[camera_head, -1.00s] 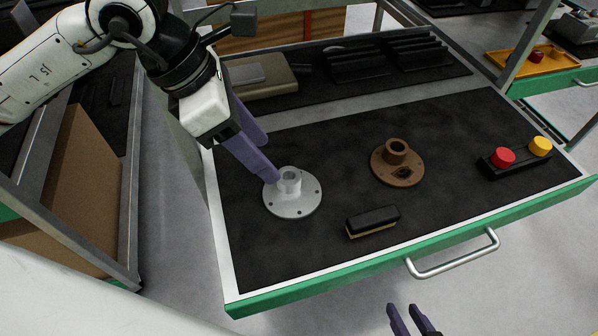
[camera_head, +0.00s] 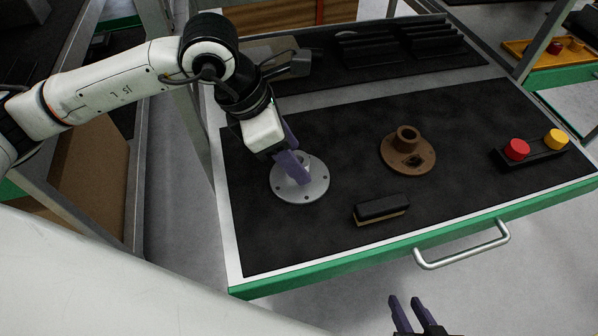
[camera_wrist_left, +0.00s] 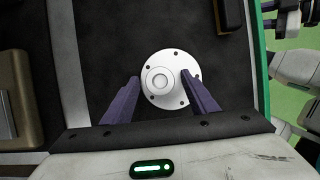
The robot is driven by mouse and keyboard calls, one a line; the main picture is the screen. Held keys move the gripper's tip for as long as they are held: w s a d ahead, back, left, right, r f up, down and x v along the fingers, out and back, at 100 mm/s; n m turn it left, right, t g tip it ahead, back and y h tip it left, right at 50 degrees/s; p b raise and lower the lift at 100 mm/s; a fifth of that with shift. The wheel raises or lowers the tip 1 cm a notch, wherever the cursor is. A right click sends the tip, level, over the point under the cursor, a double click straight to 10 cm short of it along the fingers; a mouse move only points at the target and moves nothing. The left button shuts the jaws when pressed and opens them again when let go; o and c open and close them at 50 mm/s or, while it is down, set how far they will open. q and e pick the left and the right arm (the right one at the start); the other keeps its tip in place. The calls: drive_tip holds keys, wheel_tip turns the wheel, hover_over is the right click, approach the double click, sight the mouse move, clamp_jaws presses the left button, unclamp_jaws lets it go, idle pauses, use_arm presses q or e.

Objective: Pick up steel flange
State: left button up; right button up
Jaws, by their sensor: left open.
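The steel flange (camera_head: 313,187) is a round silver disc with bolt holes and a raised hub, lying flat on the black drawer mat. In the left wrist view the steel flange (camera_wrist_left: 170,97) lies between the two purple fingers. My left gripper (camera_head: 298,168) is open, over the flange with its fingers at the hub; its fingers (camera_wrist_left: 160,82) stand apart on either side of the hub in the wrist view. Whether they touch it I cannot tell. The fingers hide part of the hub in the head view. My right gripper (camera_head: 413,303) is in front of the drawer, its two fingertips apart.
A brown rusty flange (camera_head: 424,162) lies to the right. A black brush-like block (camera_head: 381,209) lies near the drawer's front edge. A box with red and yellow buttons (camera_head: 530,153) is at the right. The green drawer front (camera_head: 340,268) has a metal handle (camera_head: 462,251).

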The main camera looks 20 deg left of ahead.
use_arm(q)
clamp_jaws()
drive_tip(key=shift+r, duration=0.1)
drive_tip(key=shift+r, duration=0.1)
